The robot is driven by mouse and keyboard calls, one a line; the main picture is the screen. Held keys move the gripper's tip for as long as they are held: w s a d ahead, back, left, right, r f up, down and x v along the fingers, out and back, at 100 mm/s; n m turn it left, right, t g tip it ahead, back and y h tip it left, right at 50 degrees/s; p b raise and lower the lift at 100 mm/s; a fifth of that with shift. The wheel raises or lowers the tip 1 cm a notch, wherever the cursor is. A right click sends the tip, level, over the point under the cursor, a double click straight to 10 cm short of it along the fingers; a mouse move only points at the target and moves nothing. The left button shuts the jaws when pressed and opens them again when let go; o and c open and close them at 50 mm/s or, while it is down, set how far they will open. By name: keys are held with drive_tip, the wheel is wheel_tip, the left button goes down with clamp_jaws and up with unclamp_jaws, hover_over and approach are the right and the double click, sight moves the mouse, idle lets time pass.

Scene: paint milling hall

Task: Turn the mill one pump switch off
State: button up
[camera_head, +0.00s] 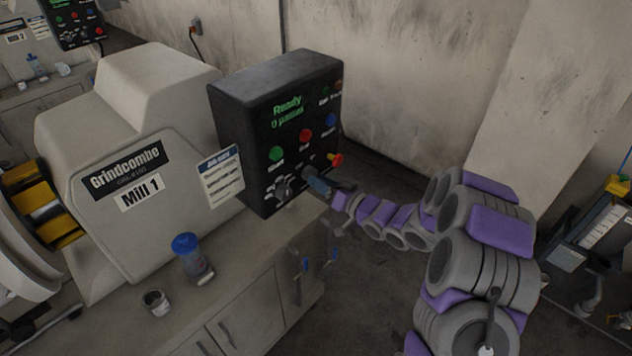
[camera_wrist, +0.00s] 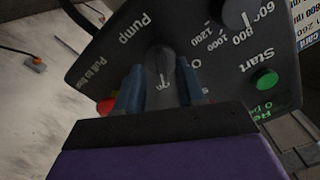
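The black Mill 1 control box (camera_head: 235,140) stands at the right end of the mill (camera_head: 125,215), its display reading Ready. In the wrist view, the dark pump switch (camera_wrist: 160,66) sits below the upside-down Pump label, with a small white mark on it. An O label shows to its right. My gripper (camera_wrist: 161,80) has its two blue fingers apart, one on each side of the switch; whether they touch it is unclear. In the head view my gripper (camera_head: 309,178) is at the panel's lower edge and largely covers the switch.
Close by are the speed dial (camera_wrist: 240,12), the green Start button (camera_wrist: 265,79) and the red stop button (camera_head: 335,159). A blue-capped bottle (camera_head: 192,258) and an open can (camera_head: 156,302) stand on the bench. A wall is behind the box; open floor lies right of the bench.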

drive_tip(key=shift+x, duration=0.85)
drive_tip(key=shift+a, duration=0.1)
drive_tip(key=shift+c, duration=1.2)
drive_tip(key=shift+d, duration=0.25)
drive_tip(key=c, duration=0.3)
clamp_jaws()
